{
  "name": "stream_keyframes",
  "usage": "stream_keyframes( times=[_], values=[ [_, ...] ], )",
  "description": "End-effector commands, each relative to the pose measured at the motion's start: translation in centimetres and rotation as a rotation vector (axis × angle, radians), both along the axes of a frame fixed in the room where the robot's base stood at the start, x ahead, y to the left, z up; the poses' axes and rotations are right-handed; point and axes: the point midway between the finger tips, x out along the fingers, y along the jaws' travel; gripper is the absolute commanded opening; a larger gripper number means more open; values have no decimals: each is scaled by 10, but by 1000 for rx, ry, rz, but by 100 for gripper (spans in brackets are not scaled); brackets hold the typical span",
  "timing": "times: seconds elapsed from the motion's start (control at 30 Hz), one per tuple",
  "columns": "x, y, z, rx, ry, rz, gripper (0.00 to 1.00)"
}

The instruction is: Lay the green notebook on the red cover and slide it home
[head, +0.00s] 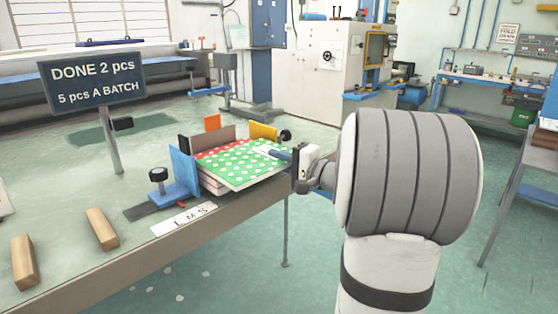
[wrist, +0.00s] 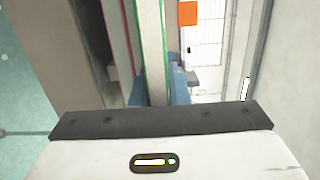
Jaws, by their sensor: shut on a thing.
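The green notebook (head: 240,168), with white dots, lies nearly flat over the red cover (head: 216,152) in the head view. It sits turned and shifted toward the right, so a strip of red shows along its far left edge. White page edges show below, at the near left corner. My gripper (head: 279,154) is shut on the notebook's right edge. In the wrist view the notebook (wrist: 152,45) is seen edge-on, running away from my gripper, with a thin red edge to its left. Whether the notebook touches the cover is hidden.
A blue upright stop (head: 183,168) stands at the left of the stack. A brown panel (head: 212,137), an orange tab (head: 212,122) and a yellow block (head: 263,131) stand behind it. Wooden blocks (head: 102,228) and a "DONE 2 pcs" sign (head: 92,80) are to the left.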

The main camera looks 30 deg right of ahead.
Motion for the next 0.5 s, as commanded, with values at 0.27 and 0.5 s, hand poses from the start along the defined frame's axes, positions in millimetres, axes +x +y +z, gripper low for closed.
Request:
stream_keyframes(
  times=[0.27, 0.5],
  values=[
    [0, 0, -2, 0, -2, -1, 0],
    [0, -1, -2, 0, -1, -2, 33]
  ],
)
